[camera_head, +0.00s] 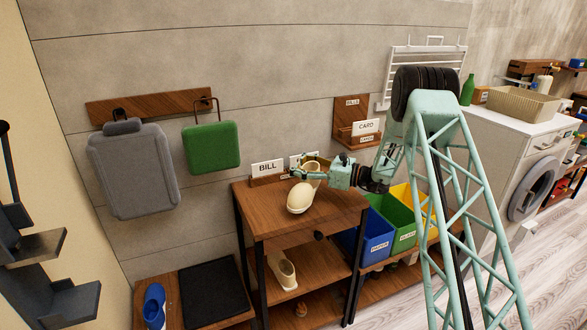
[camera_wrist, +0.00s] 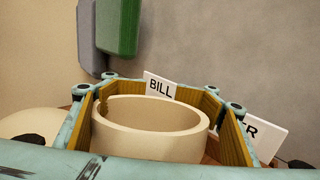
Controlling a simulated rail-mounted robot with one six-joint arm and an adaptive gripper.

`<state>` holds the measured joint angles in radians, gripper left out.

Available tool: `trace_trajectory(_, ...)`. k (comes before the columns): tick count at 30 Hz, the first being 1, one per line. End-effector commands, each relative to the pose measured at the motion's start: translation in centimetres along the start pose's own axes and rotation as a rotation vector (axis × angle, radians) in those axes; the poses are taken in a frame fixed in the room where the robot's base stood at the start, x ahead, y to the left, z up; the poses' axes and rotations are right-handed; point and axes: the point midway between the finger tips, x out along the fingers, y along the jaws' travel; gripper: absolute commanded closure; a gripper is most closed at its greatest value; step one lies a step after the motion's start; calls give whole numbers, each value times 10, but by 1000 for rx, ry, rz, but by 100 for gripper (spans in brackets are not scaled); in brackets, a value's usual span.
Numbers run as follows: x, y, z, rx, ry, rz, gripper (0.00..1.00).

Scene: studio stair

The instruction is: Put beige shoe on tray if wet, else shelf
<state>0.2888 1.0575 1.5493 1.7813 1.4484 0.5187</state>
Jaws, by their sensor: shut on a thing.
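A beige shoe (camera_head: 299,198) is at the wooden stand's top, its toe pointing toward the camera. My gripper (camera_head: 308,172) is shut on its heel end. In the wrist view the ribbed finger pads lie on both sides of the shoe's round opening (camera_wrist: 150,140). I cannot tell whether the shoe touches the stand top or whether it is wet. A matching beige shoe (camera_head: 284,272) sits on the shelf (camera_head: 318,265) under the stand top. A flat black tray (camera_head: 208,295) lies on the low wooden bench at lower left.
A blue shoe (camera_head: 154,305) stands left of the tray. A BILL card (camera_head: 267,169) stands at the back of the wooden stand (camera_head: 255,212). Blue, green and yellow bins (camera_head: 377,240) stand to the right.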

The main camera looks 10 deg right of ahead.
Motion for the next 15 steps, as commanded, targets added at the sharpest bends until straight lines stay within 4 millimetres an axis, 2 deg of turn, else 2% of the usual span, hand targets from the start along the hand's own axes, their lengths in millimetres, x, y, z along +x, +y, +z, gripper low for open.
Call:
trace_trajectory(8, -19, 29, 2, 5, 1, 0, 82)
trace_trajectory(15, -44, 67, 7, 6, 0, -1, 82)
